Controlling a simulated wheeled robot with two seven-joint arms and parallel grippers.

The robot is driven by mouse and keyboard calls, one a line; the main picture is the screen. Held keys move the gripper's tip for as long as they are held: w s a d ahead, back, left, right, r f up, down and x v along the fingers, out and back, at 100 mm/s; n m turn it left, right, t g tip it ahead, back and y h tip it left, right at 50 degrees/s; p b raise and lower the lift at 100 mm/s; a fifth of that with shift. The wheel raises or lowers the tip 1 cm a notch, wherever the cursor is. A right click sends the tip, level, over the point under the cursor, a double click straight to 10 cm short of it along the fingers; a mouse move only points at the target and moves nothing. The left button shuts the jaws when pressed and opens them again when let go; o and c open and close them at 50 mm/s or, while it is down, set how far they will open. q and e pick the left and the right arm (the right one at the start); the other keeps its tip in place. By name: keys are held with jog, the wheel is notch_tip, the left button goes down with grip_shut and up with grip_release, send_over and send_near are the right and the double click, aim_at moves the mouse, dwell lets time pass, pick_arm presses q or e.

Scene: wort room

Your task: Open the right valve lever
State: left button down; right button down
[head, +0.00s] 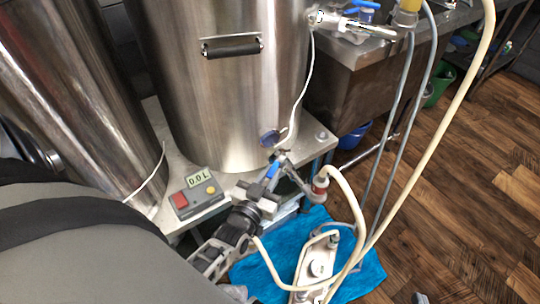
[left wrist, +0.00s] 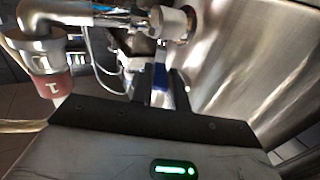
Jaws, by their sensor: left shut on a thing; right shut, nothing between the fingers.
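A metal valve (head: 292,172) sits low on the front of the large steel kettle (head: 225,100). Its blue lever (head: 273,169) is between the fingers of my left gripper (head: 264,188), which is shut on it. In the left wrist view the blue lever (left wrist: 160,77) shows between the dark fingers, below the steel pipe (left wrist: 75,17). The fingers hide part of the lever. A small grey tip at the bottom edge of the head view looks like my right gripper (head: 421,298), mostly cut off and away from the valve.
A red-collared fitting (head: 320,185) joins the valve's outlet to a cream hose. A meter (head: 197,193) reading 0.0 L lies on the bench to the left. A pump (head: 316,264) rests on a blue towel (head: 367,274). Hoses cross the right side; open wooden floor lies beyond.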

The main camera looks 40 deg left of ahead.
pick_arm(q)
jog(key=c, duration=1.4)
grip_release()
jog(key=shift+o, duration=0.2)
jog(key=s+d, duration=0.1)
jog(key=s, duration=0.6)
jog(key=shift+s, duration=0.2)
